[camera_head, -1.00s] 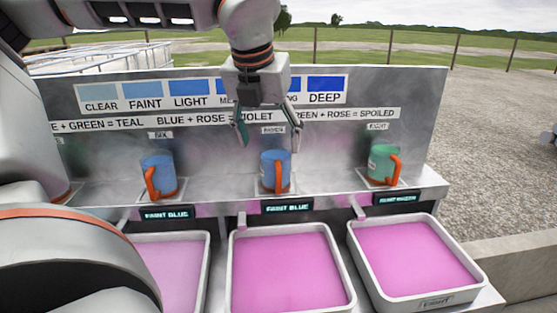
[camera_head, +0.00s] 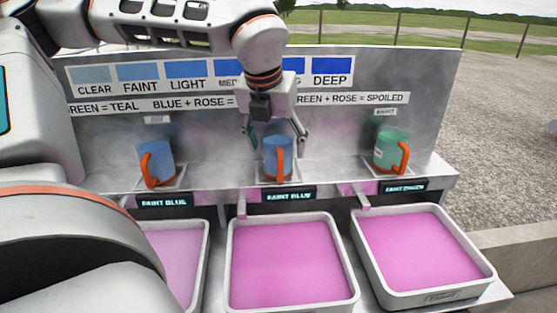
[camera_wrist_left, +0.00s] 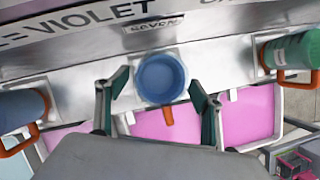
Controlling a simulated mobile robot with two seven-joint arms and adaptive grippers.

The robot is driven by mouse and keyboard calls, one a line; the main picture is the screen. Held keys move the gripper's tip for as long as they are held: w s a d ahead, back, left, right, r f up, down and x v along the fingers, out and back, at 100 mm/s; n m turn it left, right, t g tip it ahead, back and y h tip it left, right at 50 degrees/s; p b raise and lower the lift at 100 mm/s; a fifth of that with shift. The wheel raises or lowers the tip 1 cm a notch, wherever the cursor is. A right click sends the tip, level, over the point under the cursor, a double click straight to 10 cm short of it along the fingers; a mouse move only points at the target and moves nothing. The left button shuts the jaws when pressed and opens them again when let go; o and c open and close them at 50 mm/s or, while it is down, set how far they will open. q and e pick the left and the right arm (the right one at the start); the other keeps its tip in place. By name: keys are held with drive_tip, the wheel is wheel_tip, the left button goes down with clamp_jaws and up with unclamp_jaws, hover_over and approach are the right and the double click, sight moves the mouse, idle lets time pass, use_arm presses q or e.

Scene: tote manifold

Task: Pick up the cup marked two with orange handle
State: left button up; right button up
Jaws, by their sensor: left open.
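Three cups with orange handles stand on the metal ledge: a blue one (camera_head: 158,160) at left, a blue one (camera_head: 272,160) in the middle and a green one (camera_head: 390,148) at right. I cannot make out a "two" on any of them; the plate above the middle cup seems to read "SEVEN". My left gripper (camera_head: 276,146) points down, open, above the middle cup, with its fingertips on either side of the rim. In the left wrist view the middle cup (camera_wrist_left: 161,77) shows between the open fingers, apart from both, its handle towards me. My right gripper is out of view.
Pink-filled trays (camera_head: 232,290) stand in front of the ledge, below small spouts and displays reading faint blue or faint green. A metal back panel (camera_head: 110,150) with a colour chart rises close behind the cups. The neighbouring cups leave room beside the gripper.

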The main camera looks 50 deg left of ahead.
use_arm(q)
drive_tip(key=c, duration=1.2)
drive_tip(key=shift+r, duration=0.1)
